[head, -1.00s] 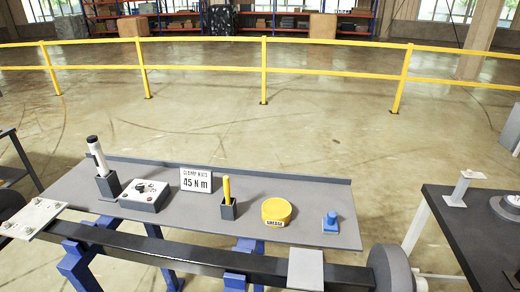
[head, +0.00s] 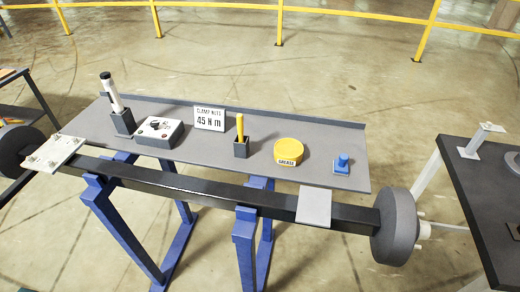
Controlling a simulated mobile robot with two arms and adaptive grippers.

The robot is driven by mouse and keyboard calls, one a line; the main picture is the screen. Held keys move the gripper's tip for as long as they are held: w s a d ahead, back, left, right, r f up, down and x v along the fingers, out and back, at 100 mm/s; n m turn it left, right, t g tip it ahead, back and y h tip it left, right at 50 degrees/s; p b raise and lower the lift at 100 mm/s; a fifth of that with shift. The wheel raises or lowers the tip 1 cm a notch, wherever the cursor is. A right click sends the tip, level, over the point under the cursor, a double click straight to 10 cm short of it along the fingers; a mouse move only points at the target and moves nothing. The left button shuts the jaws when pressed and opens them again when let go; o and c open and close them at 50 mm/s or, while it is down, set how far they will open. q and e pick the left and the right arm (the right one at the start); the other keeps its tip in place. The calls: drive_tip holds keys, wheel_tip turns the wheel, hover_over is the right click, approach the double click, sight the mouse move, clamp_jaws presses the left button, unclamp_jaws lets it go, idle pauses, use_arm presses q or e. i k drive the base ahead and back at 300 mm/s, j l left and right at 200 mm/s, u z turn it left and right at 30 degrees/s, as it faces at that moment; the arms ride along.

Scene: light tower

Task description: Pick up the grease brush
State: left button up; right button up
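The grease brush appears to be the yellow-handled tool (head: 240,127) standing upright in a small dark holder (head: 241,150) on the grey bench shelf (head: 210,165). Only its handle shows; its lower end is hidden inside the holder. A round yellow tin labelled GREASE (head: 288,150) sits to the right of the holder, apart from it. Neither of my grippers is in view.
A black beam (head: 200,188) on blue stands (head: 115,215) runs in front of the shelf. A control box (head: 158,131), a torque sign (head: 209,118), a white-and-black tool (head: 110,92) and a blue item (head: 342,163) share the shelf. A dark table (head: 490,200) stands at right.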

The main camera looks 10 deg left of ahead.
sight(239, 119)
drive_tip(key=j+z, duration=0.3)
drive_tip(key=k+j+z, duration=0.15)
drive_tip(key=j+z, duration=0.15)
drive_tip(key=k+j+z, duration=0.1)
drive_tip(key=j+z, duration=0.15)
drive_tip(key=j, duration=0.2)
